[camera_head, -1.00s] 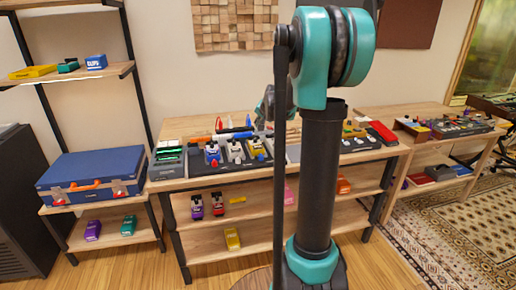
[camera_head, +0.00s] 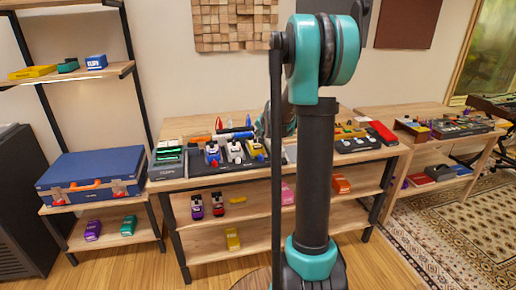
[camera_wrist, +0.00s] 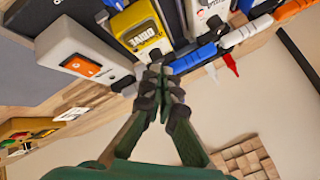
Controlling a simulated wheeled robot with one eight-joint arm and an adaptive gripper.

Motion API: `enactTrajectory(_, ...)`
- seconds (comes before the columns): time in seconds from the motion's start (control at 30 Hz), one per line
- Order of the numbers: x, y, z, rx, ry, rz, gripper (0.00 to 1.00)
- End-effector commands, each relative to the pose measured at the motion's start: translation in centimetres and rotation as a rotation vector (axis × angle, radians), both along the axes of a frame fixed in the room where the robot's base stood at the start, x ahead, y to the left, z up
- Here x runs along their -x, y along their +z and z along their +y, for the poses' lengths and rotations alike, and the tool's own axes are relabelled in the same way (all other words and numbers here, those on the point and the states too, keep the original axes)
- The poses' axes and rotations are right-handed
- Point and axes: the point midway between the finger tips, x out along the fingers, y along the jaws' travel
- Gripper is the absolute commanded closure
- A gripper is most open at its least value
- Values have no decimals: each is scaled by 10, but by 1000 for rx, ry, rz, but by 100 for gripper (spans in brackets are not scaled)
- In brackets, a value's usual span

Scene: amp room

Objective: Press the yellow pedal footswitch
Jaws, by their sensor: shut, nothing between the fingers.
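A yellow pedal labelled DRIVE (camera_wrist: 138,30) shows at the top of the wrist view, lying on a dark board. My gripper (camera_wrist: 165,80) is shut and empty, with its fingertips just below the near end of that pedal in the picture. I cannot tell whether they touch. In the head view the yellow pedal (camera_head: 255,149) sits on the wooden table, at the right of a blue and a white pedal. My gripper is not clear there, partly hidden by my own arm.
A white pedal (camera_wrist: 205,12) and a white box with an orange label (camera_wrist: 85,60) flank the yellow pedal. A blue case (camera_head: 92,172) stands at the left.

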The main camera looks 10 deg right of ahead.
Motion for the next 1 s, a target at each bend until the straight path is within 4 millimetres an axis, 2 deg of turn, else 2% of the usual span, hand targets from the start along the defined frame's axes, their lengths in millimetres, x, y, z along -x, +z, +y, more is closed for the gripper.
enactTrajectory(0.1, 0, -14, 0, 0, 0, 0, 100)
enactTrajectory(0.3, 0, -27, 0, -1, 1, 0, 100)
enactTrajectory(1.0, 0, -29, 0, -1, 1, 0, 100)
